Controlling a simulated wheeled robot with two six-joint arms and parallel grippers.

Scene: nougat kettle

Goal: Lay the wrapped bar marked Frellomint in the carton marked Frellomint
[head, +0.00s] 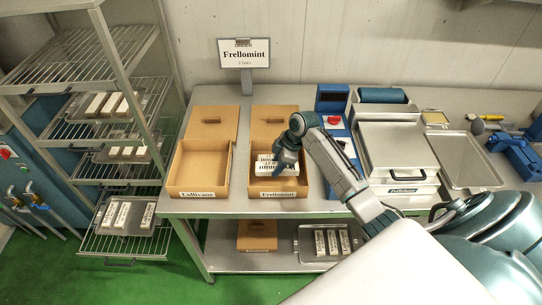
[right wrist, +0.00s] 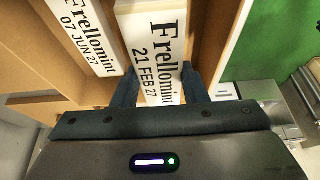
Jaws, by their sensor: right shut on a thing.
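The carton marked Frellomint (head: 303,178) stands open on the bench, lid flap folded back. My right gripper (head: 284,163) reaches down into its opening. In the right wrist view the gripper (right wrist: 159,80) is shut on a white wrapped bar marked Frellomint, 21 FEB 27 (right wrist: 153,45). The bar lies lengthwise between the two fingers, within the carton's walls; whether it touches the floor of the carton I cannot tell. Another white bar, marked Frellomint, 07 JUN 27 (right wrist: 80,35), lies beside it on the left, apart from it. My left gripper is not in view.
A second open carton (head: 186,185), with a different name, stands empty to the left. A grey machine (head: 398,150) and a metal tray (head: 465,160) are at right. A rack (head: 110,150) with trays of bars stands left.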

